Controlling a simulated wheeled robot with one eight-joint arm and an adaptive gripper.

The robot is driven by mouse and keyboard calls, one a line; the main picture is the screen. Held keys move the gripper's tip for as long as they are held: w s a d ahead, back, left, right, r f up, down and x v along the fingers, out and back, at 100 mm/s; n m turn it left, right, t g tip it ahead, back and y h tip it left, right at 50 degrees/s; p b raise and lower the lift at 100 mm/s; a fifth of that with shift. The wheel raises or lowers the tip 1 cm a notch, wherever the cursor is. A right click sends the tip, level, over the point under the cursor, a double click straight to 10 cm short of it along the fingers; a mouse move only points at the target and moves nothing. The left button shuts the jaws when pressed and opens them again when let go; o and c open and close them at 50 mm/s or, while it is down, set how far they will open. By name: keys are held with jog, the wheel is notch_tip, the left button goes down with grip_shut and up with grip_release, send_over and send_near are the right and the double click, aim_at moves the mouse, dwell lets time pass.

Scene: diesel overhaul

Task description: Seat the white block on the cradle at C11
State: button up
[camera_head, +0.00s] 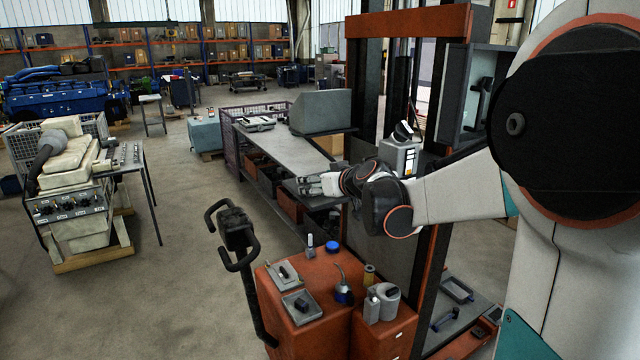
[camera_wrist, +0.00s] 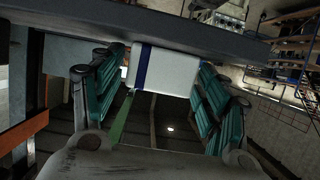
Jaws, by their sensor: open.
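In the wrist view a white block (camera_wrist: 180,72) with a dark blue stripe sits between the tips of my open gripper (camera_wrist: 162,66). Its upper edge meets a grey beam or shelf edge, and I cannot tell whether the pads touch it. The teal finger pads stand apart on either side. In the head view my gripper (camera_head: 316,184) is level, pointing left beside the right end of the long grey bench. The block cannot be told apart from the fingers there. No label reading C11 is legible, and I cannot identify the cradle.
The grey bench (camera_head: 270,141) carries a grey housing (camera_head: 321,111). An orange truck body (camera_head: 325,283) with small tools and cans stands below my arm. The orange-topped mast (camera_head: 408,22) rises close behind my arm. An engine on a stand (camera_head: 70,170) is at left; open floor lies between.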

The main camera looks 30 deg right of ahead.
jog(key=shift+s+d, duration=0.15)
jog(key=c, duration=0.9)
jog(key=shift+r, duration=0.15)
jog(key=shift+r+p, duration=0.85)
jog(key=shift+r, duration=0.5)
